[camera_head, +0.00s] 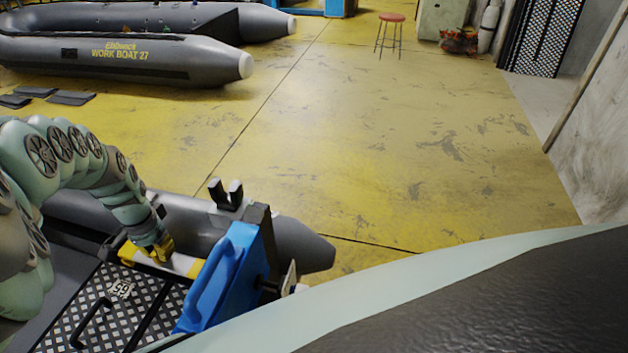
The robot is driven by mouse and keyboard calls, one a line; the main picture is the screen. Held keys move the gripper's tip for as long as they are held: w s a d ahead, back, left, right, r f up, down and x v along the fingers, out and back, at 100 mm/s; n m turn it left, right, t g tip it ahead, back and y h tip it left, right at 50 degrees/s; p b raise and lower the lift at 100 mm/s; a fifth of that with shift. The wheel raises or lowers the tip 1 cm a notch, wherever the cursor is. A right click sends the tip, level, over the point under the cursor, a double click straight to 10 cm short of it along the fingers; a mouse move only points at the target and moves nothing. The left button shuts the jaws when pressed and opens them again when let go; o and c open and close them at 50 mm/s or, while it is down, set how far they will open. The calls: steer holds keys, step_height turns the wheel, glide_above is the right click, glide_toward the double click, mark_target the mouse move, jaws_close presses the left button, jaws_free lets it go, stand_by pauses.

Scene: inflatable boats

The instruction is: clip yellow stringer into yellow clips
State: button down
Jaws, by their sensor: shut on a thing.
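My arm reaches in from the left, and my gripper (160,250) points down at the inner side of the near grey boat (285,245). It is shut on the yellow stringer (130,253), a bar with yellow and pale parts that lies along the inside of the tube, above the floor panel. My wrist and fingers cover part of the stringer. The yellow clips cannot be made out, and I cannot tell whether the stringer sits in any of them.
A blue transom part (225,275) with a black edge stands just right of the stringer. A checkered floor panel (65,310) with a black handle lies below. Another grey boat (130,62) and a red stool (391,18) stand farther back. The middle floor is clear.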

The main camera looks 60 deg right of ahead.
steer(key=shift+f+b, duration=1.2)
steer(key=shift+f, duration=0.45)
steer(key=shift+f+b, duration=1.45)
steer(key=shift+f, duration=0.2)
steer(key=c, duration=1)
jaws_free()
steer(key=shift+c, duration=0.2)
